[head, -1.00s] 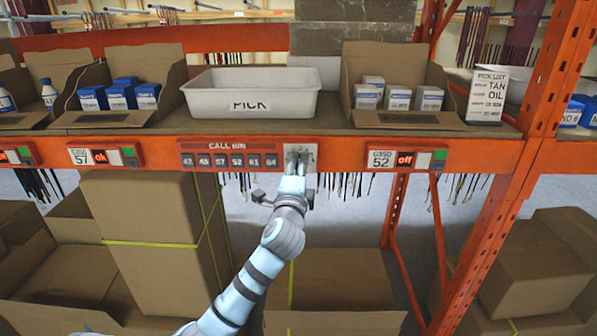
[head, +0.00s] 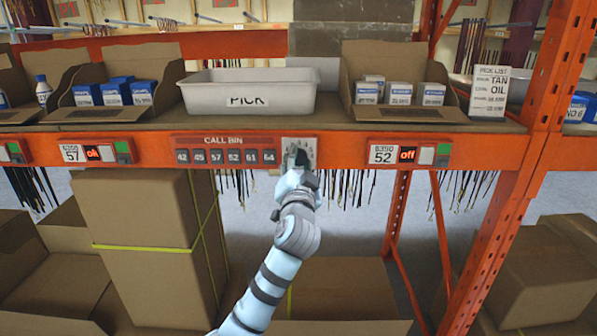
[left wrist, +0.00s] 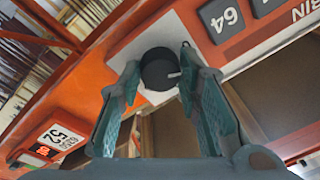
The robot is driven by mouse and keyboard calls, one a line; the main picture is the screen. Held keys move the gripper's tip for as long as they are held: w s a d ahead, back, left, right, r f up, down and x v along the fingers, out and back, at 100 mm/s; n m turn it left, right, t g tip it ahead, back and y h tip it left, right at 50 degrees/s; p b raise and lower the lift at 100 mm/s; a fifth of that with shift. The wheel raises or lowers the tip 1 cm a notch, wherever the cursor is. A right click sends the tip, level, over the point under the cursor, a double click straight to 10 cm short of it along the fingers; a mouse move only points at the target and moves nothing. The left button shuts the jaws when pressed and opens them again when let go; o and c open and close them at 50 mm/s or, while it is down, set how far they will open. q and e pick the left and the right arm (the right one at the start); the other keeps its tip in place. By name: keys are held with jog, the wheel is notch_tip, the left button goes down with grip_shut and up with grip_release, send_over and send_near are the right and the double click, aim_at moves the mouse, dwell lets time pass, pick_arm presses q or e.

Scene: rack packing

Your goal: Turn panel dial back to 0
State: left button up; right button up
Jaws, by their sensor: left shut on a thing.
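The black round panel dial (left wrist: 160,69) with a white pointer mark sits on a pale plate in the left wrist view. In that view the pointer reaches toward the right side of the knob. My left gripper (left wrist: 159,66) has one finger on each side of the dial and is shut on it. In the head view the left gripper (head: 299,160) covers most of the dial, in front of the pale plate (head: 310,143) at the right end of the call bin panel (head: 224,154). The scale marks are too small to read. My right gripper is not in view.
An orange rack beam carries the panel, with labels 57 (head: 96,153) and 52 (head: 408,155) at its sides. A white PICK tray (head: 247,83) stands on the shelf above, between cardboard bins of small boxes. Cardboard boxes (head: 140,265) stand below.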

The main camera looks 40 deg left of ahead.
pick_arm(q)
jog(key=n+b, duration=0.1)
jog(key=n, duration=0.2)
jog(key=n+b, duration=0.2)
jog(key=n, duration=0.1)
jog(key=shift+w+d+f+g+y, duration=0.1)
jog(key=shift+g+y, duration=0.2)
jog(key=shift+g, duration=0.1)
jog(key=o, duration=1.2)
jog(key=shift+c, duration=0.2)
jog(key=v, duration=1.2)
